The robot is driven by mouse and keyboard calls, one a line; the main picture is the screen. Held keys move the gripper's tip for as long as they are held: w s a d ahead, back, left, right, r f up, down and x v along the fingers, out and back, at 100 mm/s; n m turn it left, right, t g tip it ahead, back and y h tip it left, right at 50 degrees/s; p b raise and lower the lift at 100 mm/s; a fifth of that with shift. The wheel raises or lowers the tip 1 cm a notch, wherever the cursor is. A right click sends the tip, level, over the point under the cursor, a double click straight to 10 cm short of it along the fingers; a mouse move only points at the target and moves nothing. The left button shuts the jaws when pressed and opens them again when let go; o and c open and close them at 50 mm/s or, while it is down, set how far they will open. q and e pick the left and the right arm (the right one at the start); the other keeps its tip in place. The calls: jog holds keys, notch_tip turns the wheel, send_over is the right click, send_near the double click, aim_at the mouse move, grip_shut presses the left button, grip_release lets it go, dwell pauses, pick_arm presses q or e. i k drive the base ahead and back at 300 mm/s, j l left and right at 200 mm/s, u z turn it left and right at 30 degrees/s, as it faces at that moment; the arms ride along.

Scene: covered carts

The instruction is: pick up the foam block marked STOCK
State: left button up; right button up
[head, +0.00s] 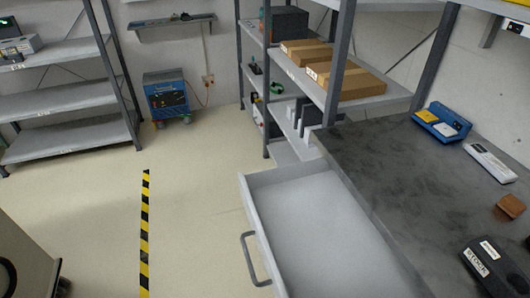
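A dark block-like object (505,262) lies on the grey worktop (395,175) at the lower right, cut off by the picture's edge. It has white labels; the nearer one seems to read STOCK, but the lettering is small and blurred. I cannot tell if it is foam. Neither of my grippers is in view.
A pulled-out, empty white drawer (325,215) sticks out left of the worktop. A brown block (511,206), a white device (490,162) and a blue tray (441,121) sit on the worktop. Shelving (310,80) stands behind. Floor is clear around the striped tape (145,230).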

aim_at(501, 277)
jog(key=z, duration=1.8)
jog(key=k+z, duration=0.15)
